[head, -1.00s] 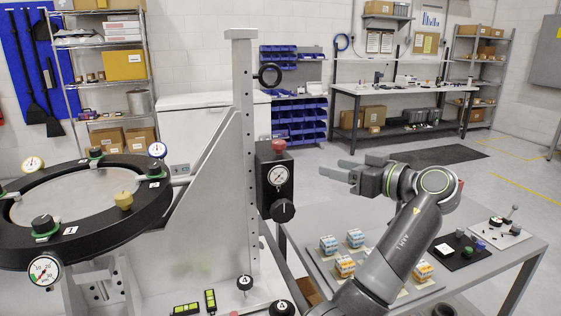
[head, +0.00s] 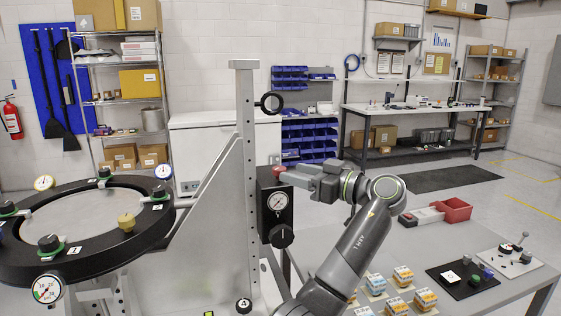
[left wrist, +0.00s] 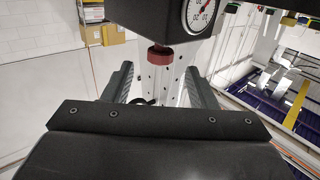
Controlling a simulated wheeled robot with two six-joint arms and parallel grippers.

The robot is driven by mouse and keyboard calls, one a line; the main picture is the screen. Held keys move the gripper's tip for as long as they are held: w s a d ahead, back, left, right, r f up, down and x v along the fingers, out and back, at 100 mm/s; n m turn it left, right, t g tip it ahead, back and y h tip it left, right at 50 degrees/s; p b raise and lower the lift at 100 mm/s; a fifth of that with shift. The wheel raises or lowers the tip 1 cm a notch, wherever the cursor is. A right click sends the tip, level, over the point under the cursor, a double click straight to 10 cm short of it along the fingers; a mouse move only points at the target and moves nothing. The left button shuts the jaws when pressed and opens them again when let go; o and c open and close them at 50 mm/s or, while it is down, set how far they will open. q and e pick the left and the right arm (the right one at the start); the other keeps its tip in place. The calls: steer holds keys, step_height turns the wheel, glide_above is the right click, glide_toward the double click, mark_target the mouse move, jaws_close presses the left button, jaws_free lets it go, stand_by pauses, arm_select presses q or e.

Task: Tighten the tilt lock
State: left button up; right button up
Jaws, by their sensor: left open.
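The mirror fixture has an upright metal post (head: 244,150) carrying a black box with a dial gauge (head: 278,203). A red knob (head: 277,170) sits on top of the box, and a black knob (head: 282,236) is on its front. No readable label shows which one is the tilt lock. My left gripper (head: 287,175) is open at the red knob, its fingers pointing left. In the left wrist view the red knob (left wrist: 160,57) lies between the two spread fingers (left wrist: 160,88), under the gauge box (left wrist: 170,18). I cannot tell if they touch it. My right gripper is out of view.
A round black mirror ring (head: 85,220) with clamps and gauges stands at left. A grey table (head: 420,240) at right holds small boxes (head: 402,276), a black mat (head: 462,278) and a red bin (head: 453,210). The post stands close to my left gripper.

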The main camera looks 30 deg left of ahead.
mark_target(280, 168)
arm_select(q)
steer(key=a+p, duration=0.1)
steer(key=a, duration=0.4)
steer(key=shift+a, duration=0.2)
steer(key=c, duration=1)
